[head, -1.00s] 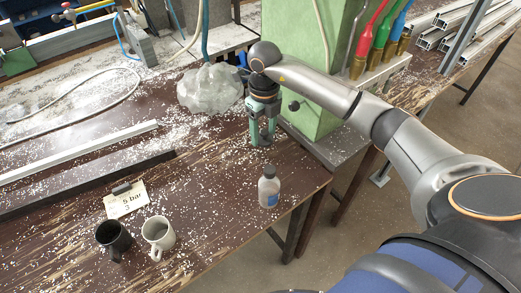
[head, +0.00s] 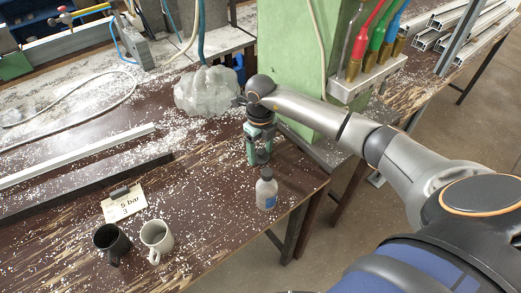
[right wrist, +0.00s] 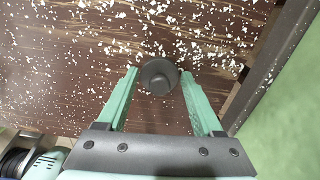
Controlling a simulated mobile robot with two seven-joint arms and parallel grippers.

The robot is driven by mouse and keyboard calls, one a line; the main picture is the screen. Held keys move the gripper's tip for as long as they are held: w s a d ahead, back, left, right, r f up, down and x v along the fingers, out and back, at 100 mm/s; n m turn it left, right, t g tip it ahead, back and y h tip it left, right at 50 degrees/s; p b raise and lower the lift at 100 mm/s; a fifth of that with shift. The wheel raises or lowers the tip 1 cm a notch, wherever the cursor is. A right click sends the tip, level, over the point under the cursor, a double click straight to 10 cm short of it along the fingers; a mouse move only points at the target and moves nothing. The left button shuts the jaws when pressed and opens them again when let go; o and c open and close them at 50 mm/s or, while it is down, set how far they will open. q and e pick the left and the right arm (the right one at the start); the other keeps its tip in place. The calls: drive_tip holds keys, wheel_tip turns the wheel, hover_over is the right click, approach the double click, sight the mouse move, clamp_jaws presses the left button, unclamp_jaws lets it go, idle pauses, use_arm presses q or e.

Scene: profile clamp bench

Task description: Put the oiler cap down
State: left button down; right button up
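My right gripper (head: 260,158) points down over the dark bench top, near its right end. The oiler cap (right wrist: 158,77), a dark round piece with a smaller raised round middle, sits between its green fingertips in the right wrist view. The fingers (right wrist: 159,76) are shut on it, one on each side. The cap is close above the bench or on it; I cannot tell which. In the head view the cap is a small dark shape between the fingertips, partly hidden. My left gripper is not in view.
A clear bottle with a dark top (head: 266,190) stands just in front of the right gripper. A dark mug (head: 111,243), a light mug (head: 157,240) and a card (head: 124,205) are at the left. A crumpled clear bag (head: 207,92) and a green column (head: 286,60) are behind.

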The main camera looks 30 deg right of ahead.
sight(261, 151)
drive_tip(key=o, duration=0.3)
wheel_tip(261, 151, up, 12)
drive_tip(key=shift+r+b, duration=0.2)
drive_tip(key=shift+b, duration=0.25)
drive_tip(key=shift+s+f, duration=0.1)
idle(0.5)
